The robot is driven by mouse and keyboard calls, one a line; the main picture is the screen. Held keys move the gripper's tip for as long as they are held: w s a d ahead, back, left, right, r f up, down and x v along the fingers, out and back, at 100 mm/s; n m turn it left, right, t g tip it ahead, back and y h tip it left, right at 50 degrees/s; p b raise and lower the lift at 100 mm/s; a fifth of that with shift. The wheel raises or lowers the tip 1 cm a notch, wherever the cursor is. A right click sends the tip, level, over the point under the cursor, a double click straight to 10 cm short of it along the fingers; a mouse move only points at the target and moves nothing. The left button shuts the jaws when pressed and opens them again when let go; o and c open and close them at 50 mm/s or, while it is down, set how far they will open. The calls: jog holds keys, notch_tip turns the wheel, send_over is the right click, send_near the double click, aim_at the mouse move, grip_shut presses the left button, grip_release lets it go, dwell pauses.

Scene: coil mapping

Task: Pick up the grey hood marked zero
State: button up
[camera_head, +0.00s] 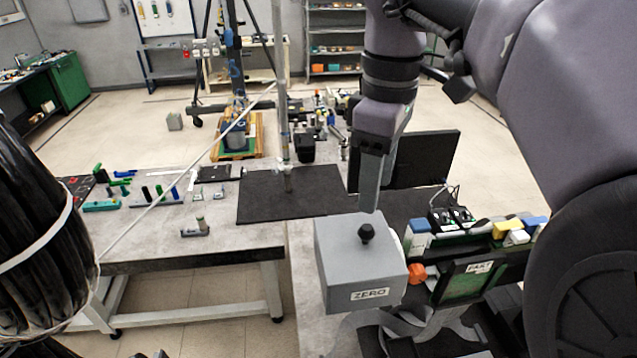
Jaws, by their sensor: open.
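The grey hood (336,270) is a box-shaped cover with a black knob (366,233) on top and a white label reading "ZERO" on its front. It sits at the near middle of the view, over or beside an apparatus on the bench. My gripper (371,208) points down just above and behind the knob, with its fingers apart from it as far as I can see. The gripper is open and holds nothing. One finger seems to hide the other, and the finger tips end close to the hood's back edge.
Right of the hood stand an orange knob (416,273), a panel labelled "PART" (465,278) and blue and yellow blocks. A black upright panel (425,160) stands behind my gripper. A black mat (270,195) lies on the left table, largely bare. A thin pole rises from it.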

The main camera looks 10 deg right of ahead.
aim_at(366, 226)
jog(key=f, duration=0.3)
jog(key=f+b, duration=0.1)
jog(key=f, duration=0.2)
jog(key=a+f+b, duration=0.1)
jog(key=f, duration=0.1)
jog(key=shift+f, duration=0.4)
jog(key=shift+d, duration=0.1)
jog(key=shift+c, duration=0.4)
grip_shut()
dwell(0.3)
